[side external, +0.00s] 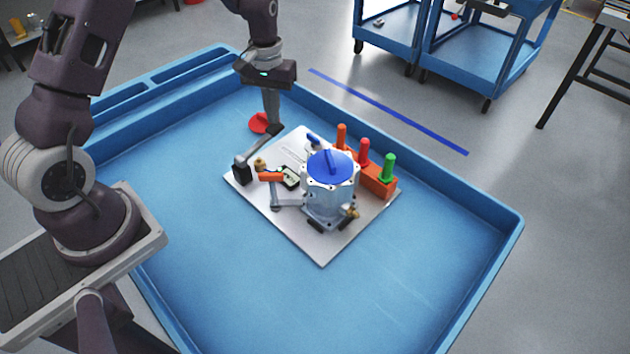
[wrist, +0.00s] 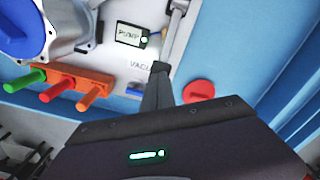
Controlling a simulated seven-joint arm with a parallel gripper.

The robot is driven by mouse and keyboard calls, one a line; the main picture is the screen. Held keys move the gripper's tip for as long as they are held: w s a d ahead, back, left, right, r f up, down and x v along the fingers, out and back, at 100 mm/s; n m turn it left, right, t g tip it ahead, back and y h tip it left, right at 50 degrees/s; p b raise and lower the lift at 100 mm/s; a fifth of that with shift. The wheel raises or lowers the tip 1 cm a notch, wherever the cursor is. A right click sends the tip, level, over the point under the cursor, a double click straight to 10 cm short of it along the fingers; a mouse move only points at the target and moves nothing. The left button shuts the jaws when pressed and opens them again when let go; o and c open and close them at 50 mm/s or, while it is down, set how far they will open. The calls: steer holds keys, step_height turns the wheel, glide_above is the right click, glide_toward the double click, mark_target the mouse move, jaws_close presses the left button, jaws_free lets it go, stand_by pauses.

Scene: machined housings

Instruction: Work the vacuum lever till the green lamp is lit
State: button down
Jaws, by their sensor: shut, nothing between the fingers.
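The vacuum lever is a grey bar with a dark base block (side external: 242,172) at the left corner of the metal plate; it also shows in the wrist view (wrist: 174,38). My gripper (side external: 274,126) is shut and empty, pointing down at the lever's free end. In the wrist view its fingertips (wrist: 160,68) overlap that end; I cannot tell whether they touch. A dark panel marked PUMP (wrist: 127,35) lies on the plate, with a small lamp (wrist: 144,41) that looks bright whitish green. The fingers partly cover the VACUUM lettering (wrist: 140,66).
A round housing with a blue lid (side external: 330,164) stands on the plate (side external: 322,250). Behind it an orange block (side external: 378,185) holds orange, red and green pegs. An orange-handled clamp (side external: 271,176) and a red disc (side external: 259,123) are nearby. The blue tray's front is clear.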

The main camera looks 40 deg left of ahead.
steer(key=shift+r, duration=2)
steer(key=shift+d+r, duration=0.1)
steer(key=shift+r, duration=0.15)
steer(key=s+d+r+m+t, duration=0.2)
steer(key=s+d+r, duration=0.2)
steer(key=s+r, duration=0.3)
steer(key=s+d+r+m+t, duration=0.1)
steer(key=s+d+r, duration=0.4)
steer(key=r, duration=0.5)
steer(key=s+d+r+m+t, duration=0.1)
steer(key=s+d+m+t, duration=0.1)
steer(key=s, duration=1.2)
steer(key=shift+s+d+r+m+t, duration=0.25)
steer(key=shift+s+d+m, duration=0.2)
steer(key=shift+d, duration=0.55)
